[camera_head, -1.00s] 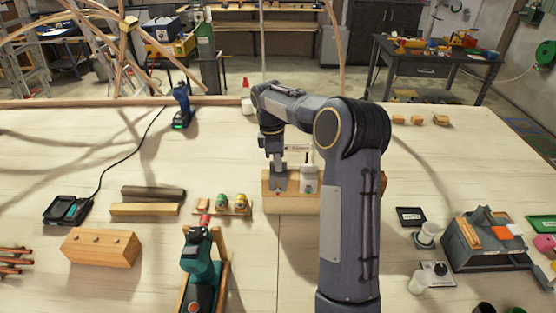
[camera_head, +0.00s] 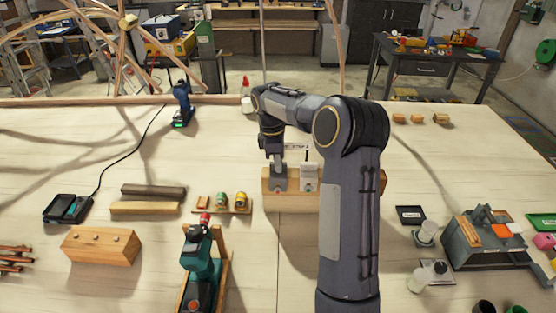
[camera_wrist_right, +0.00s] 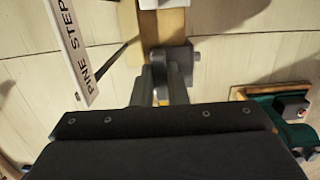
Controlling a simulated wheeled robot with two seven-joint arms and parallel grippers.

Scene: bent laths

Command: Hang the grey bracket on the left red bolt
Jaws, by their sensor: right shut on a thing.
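The grey bracket (camera_head: 279,184) is at the left end of the front of a wooden block (camera_head: 296,204) in the head view. My right gripper (camera_head: 279,164) is shut on it from above. In the wrist view the fingers (camera_wrist_right: 163,92) close on the grey bracket (camera_wrist_right: 171,60), which lies over the wood (camera_wrist_right: 162,28). I cannot tell whether the bracket bears on a bolt or is only held close to the block. No red bolt shows clearly; the bracket and gripper cover that spot. My left gripper is not in view.
A pale bracket-like piece (camera_head: 308,178) is just right of the grey bracket on the block. A lettered label (camera_wrist_right: 77,47) shows close by in the wrist view.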

